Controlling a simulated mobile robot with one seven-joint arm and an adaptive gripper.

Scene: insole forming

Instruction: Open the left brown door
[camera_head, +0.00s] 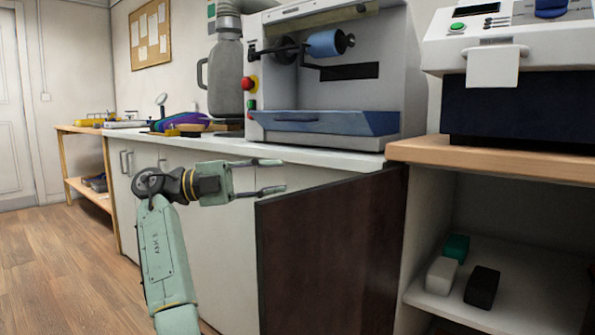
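One dark brown door (330,255) is in view, below the counter at centre right. Its top edge slants away from the counter front, and its free left edge stands out toward me, so it is swung partly open with its far side at the right. The inside of the cabinet behind it is hidden. No handle shows on the visible face. My gripper (268,176) points right with its two fingers spread and nothing between them. It appears just above and left of the door's top left corner; I cannot tell whether it touches the door.
A white counter (225,147) with pale cabinet fronts (215,235) runs behind my arm and carries a grey machine (285,85). At right, a wooden-topped shelf unit (490,155) holds a white machine (500,50) and small blocks (482,287). Wooden floor (60,270) is clear at left.

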